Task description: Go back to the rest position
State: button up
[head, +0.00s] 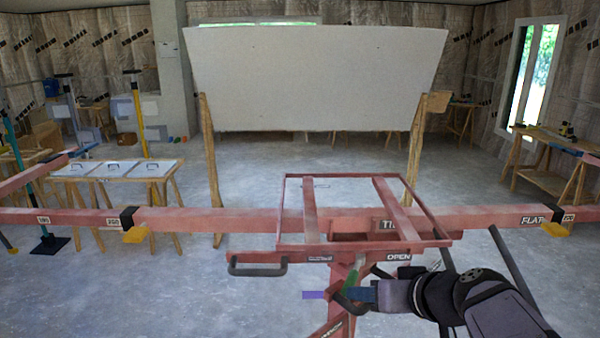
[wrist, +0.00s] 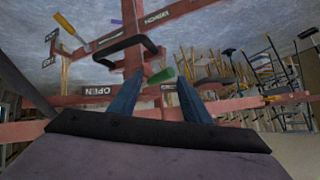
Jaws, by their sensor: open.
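The red panel lift (head: 330,222) stands in front of me, with a frame on top and a long crossbar marked TILT, FLAT and OPEN. My gripper (head: 352,293) is at the lower right of the mast, its fingers pointing left. In the wrist view my gripper (wrist: 157,86) has its two blue fingers spread apart with nothing visibly clamped. A green handle (head: 351,272) is close to the fingertips; it also shows beyond them in the wrist view (wrist: 160,76). Whether they touch cannot be told.
A black handle (head: 258,269) is on the lift's left. Yellow stops (head: 135,235) hang from the crossbar. A large white panel (head: 315,80) leans on wooden supports behind. A worktable (head: 115,170) is at left and a wooden bench (head: 550,155) at right. Floor between is open.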

jog(key=s+d+f+m+g+h, duration=0.2)
jog(key=s+f+m+g, duration=0.1)
jog(key=s+f, duration=0.3)
jog(key=s+d+f+m+g+h, duration=0.1)
jog(key=s+d+f+m+g, duration=0.2)
jog(key=f, duration=0.4)
jog(key=s+a+f+n+g+h, duration=0.1)
jog(key=s+a+f+n+g, duration=0.2)
jog(key=s+f, duration=0.5)
jog(key=shift+s+a+f+n, duration=0.35)
jog(key=shift+s+a+n, duration=0.35)
jog(key=shift+n, duration=0.2)
